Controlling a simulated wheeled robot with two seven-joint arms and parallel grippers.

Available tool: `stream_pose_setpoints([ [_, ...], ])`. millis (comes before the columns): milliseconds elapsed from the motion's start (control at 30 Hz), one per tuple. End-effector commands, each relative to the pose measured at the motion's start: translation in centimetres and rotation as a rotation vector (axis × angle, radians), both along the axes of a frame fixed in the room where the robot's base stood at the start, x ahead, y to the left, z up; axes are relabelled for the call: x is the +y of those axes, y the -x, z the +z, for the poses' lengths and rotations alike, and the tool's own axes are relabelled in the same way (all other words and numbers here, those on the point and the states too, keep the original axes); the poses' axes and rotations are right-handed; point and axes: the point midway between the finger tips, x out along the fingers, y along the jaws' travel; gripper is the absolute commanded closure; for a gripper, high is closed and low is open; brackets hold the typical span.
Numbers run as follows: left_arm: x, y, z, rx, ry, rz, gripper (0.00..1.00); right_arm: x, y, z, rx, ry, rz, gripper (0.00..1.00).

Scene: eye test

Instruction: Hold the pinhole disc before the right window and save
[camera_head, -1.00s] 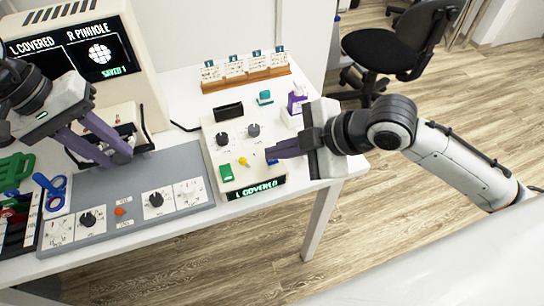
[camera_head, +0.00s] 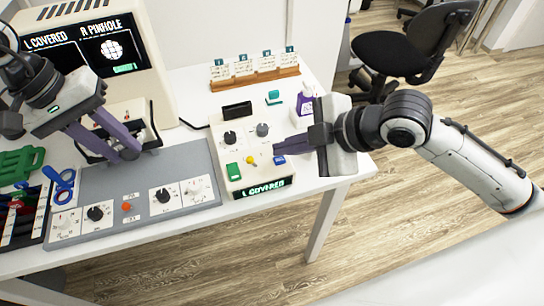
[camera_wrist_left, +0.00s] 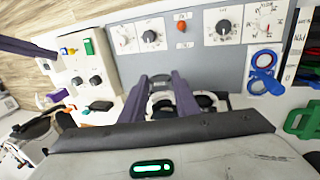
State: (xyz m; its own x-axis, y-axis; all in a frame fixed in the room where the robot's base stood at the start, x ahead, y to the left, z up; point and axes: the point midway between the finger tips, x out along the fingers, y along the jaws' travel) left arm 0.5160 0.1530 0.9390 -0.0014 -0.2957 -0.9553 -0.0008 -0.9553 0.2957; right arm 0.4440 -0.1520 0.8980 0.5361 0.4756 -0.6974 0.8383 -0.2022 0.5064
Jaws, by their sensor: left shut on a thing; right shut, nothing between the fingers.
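My left gripper (camera_head: 130,152) is in front of the viewer (camera_head: 140,118), at the low front of the beige cabinet. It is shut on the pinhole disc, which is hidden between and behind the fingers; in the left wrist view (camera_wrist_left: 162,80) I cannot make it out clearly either. The cabinet's screen (camera_head: 108,48) reads "L COVERED" and "R PINHOLE", with a white grid disc and a small green label. My right gripper (camera_head: 276,149) is shut and empty, its fingertips just above the blue button (camera_head: 280,160) of the white control box (camera_head: 263,174). The box display (camera_head: 263,187) reads "L COVERED".
A grey panel (camera_head: 120,185) with dials lies in front. Blue rings (camera_head: 62,184) and a green piece (camera_head: 22,165) lie at left. A wooden card rack (camera_head: 254,80) and purple bottle (camera_head: 305,97) stand behind the box. A black chair (camera_head: 388,52) is beyond the table.

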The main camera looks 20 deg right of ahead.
Motion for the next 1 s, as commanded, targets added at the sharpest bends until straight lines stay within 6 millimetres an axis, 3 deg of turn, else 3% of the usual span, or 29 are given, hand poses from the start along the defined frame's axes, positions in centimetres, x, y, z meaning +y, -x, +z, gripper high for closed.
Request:
stream_pose_setpoints([
  [167, 0.0, 0.0, 0.0, 0.000, 0.000, 0.000, 0.92, 0.0, 0.0, 0.3, -0.002, -0.001, 0.000, 1.00],
  [633, 0.0, 0.0, 0.0, 0.000, 0.000, 0.000, 0.92, 0.0, -0.1, 4.7, -0.004, 0.000, 0.000, 1.00],
  [1000, 0.0, 0.0, 0.0, 0.000, 0.000, 0.000, 0.92, 0.0, 0.0, 5.0, -0.002, 0.000, 0.001, 1.00],
])
